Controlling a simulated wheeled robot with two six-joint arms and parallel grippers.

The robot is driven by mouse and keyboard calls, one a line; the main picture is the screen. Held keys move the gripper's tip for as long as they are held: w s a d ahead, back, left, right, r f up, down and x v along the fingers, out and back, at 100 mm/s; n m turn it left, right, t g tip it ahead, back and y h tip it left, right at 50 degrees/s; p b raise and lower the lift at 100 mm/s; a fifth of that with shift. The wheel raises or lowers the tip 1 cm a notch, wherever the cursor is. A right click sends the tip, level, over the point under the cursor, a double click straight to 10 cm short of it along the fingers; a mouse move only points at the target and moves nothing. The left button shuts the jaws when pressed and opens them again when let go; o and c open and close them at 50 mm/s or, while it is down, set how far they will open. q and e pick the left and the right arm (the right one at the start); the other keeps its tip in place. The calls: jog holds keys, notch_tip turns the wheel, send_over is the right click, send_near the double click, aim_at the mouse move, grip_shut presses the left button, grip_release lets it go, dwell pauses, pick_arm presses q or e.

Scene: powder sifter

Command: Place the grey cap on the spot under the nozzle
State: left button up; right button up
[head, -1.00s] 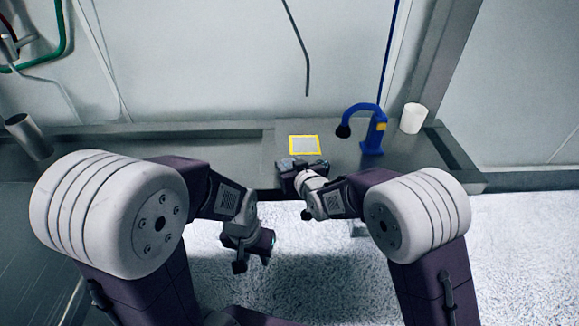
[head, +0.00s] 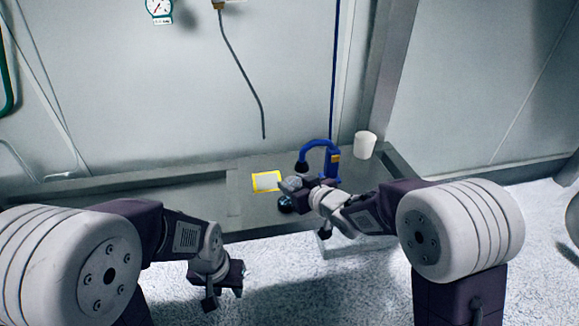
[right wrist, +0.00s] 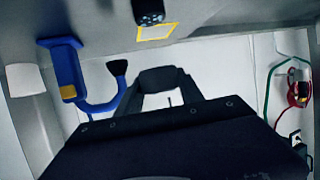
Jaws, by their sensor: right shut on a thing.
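My right gripper (head: 293,186) is shut on what looks like the grey cap (head: 290,182), holding it above the bench near the nozzle. In the right wrist view the gripper (right wrist: 166,88) fills the middle, and the cap's outline is hard to separate from the fingers. The black nozzle (head: 302,167) hangs from the curved arm of a blue stand (head: 333,165); it also shows in the right wrist view (right wrist: 117,67). The surface directly under it is partly hidden by my gripper. My left gripper (head: 224,292) is open and empty, low in front of the bench.
A dark round container (head: 285,204) with a dotted top stands near the bench's front edge, close below my right gripper. A yellow-bordered square (head: 256,187) lies left of the nozzle. The bench's left part (head: 150,200) is clear.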

notch_tip(320, 180, up, 26)
jog(key=p, duration=2.5)
jog(key=shift+f, duration=0.15)
